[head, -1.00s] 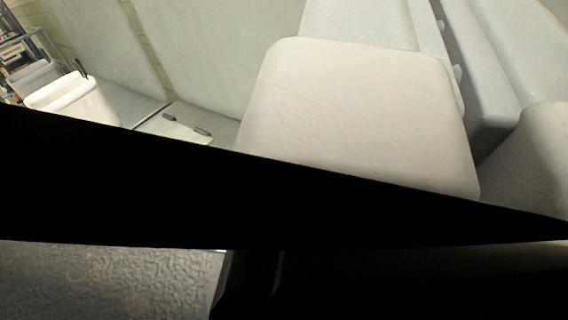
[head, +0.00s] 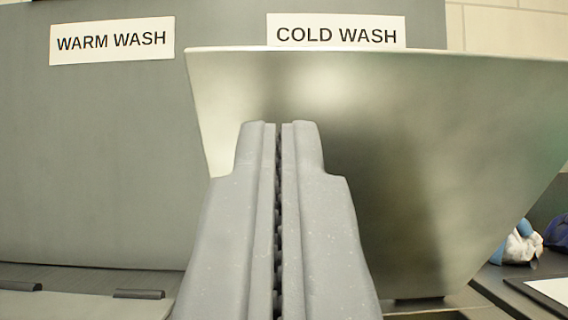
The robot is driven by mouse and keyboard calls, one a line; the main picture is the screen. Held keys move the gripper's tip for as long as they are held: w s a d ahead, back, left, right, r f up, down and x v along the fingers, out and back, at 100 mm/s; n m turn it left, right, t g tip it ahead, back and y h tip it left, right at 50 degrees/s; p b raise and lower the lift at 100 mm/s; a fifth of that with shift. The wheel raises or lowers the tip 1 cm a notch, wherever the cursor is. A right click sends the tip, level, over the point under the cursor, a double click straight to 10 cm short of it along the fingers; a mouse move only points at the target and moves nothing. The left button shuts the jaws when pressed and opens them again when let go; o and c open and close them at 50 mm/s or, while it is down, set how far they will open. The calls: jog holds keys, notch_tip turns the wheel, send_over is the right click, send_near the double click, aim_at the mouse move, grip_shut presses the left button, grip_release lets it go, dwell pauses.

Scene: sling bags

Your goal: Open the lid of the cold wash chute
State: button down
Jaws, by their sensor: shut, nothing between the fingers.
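The cold wash lid (head: 460,150) is a shiny metal panel that stands raised, tilted up in front of the grey back panel. Its upper edge overlaps the bottom of the "COLD WASH" sign (head: 337,31). My gripper (head: 279,125) is shut and empty, pointing at the lid's face. It hides part of the lid's left and middle. I cannot tell whether the fingertips touch the metal. The chute opening is mostly hidden behind my gripper.
A "WARM WASH" sign (head: 112,40) is on the grey back panel (head: 95,160) at left. Below it is a flat surface with dark hinges or handles (head: 139,294). At right, a dark counter holds blue and white cloth (head: 521,243) and a pale sheet (head: 552,290).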

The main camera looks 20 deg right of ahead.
aim_at(281, 56)
jog(key=b+x, duration=0.1)
jog(key=x, duration=0.7)
jog(key=shift+w+d, duration=0.1)
jog(key=shift+w, duration=0.1)
jog(key=shift+r, duration=0.1)
jog(key=shift+w+d+r+p, duration=0.1)
jog(key=shift+w+r+p, duration=0.15)
jog(key=shift+r+p, duration=0.1)
jog(key=w+r+p, duration=0.1)
jog(key=p, duration=0.1)
jog(key=w+d+r+g+p, duration=0.1)
jog(key=w+p, duration=0.1)
jog(key=w+r+g+p, duration=0.1)
jog(key=w+r+p, duration=0.1)
jog(key=shift+d+r+y, duration=0.1)
jog(key=shift+d+y, duration=0.3)
jog(key=w+d+r+g+y+p, duration=0.1)
jog(key=w+d+r+g+p, duration=0.2)
jog(key=w+p, duration=0.6)
jog(key=shift+w+d+g+p, duration=0.2)
jog(key=shift+g+p, duration=0.2)
jog(key=shift+p, duration=1)
